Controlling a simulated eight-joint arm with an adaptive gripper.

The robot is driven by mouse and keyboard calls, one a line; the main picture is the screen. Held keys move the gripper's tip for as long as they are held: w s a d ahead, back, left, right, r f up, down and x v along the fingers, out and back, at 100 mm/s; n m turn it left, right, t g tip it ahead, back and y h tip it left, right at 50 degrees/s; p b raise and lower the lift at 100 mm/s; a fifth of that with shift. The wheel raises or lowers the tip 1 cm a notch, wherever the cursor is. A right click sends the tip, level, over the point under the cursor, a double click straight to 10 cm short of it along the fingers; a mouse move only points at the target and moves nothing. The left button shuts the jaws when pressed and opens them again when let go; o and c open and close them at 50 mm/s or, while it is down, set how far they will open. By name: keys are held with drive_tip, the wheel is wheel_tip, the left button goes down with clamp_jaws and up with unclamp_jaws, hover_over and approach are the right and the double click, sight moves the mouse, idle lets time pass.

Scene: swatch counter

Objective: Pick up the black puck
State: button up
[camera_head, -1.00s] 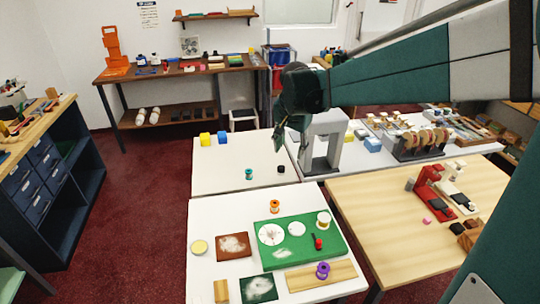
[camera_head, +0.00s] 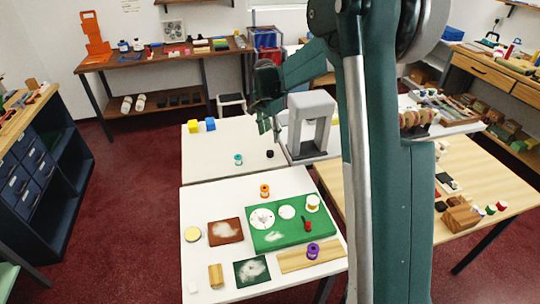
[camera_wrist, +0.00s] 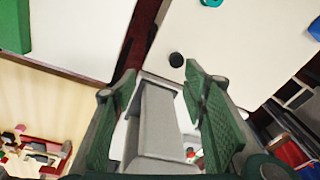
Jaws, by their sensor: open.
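The black puck (camera_head: 270,154) is a small dark disc on the far white table, near its front right part. It also shows in the wrist view (camera_wrist: 176,60), alone on the white top, beyond my fingertips. My gripper (camera_head: 266,124) is above that table, higher than the puck and apart from it. In the wrist view my gripper (camera_wrist: 160,85) has its two green fingers spread wide, with nothing held between them. The grey press-like frame shows between and below the fingers.
The grey frame (camera_head: 312,105) stands just right of the puck. The near white table (camera_head: 200,270) holds a green board (camera_head: 262,243) and spools.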

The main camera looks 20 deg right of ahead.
sight(270, 152)
drive_tip(key=w+f+m, duration=0.1)
drive_tip(key=w+f, duration=0.1)
drive_tip(key=f, duration=0.1)
drive_tip(key=w+f, duration=0.2)
drive_tip(key=f, duration=0.1)
drive_tip(key=w+f+m+g+p, duration=0.1)
drive_tip(key=w+f, duration=0.1)
drive_tip(key=f, duration=0.1)
drive_tip(key=shift+w+d+f+m, duration=0.25)
drive_tip(key=shift+d+m, duration=0.05)
drive_tip(key=shift+d, duration=0.1)
drive_tip(key=shift+f, duration=0.15)
drive_tip(key=shift+d+f, duration=0.15)
drive_tip(key=shift+f, duration=1)
drive_tip(key=shift+f, duration=0.15)
drive_tip(key=shift+w+d+f+b, duration=0.1)
drive_tip(key=shift+d+f+b, duration=0.1)
drive_tip(key=shift+f, duration=1.05)
drive_tip(key=shift+w+d+f+b, duration=0.1)
drive_tip(key=shift+f+b, duration=0.1)
drive_tip(key=shift+f, duration=1)
drive_tip(key=c, duration=0.9)
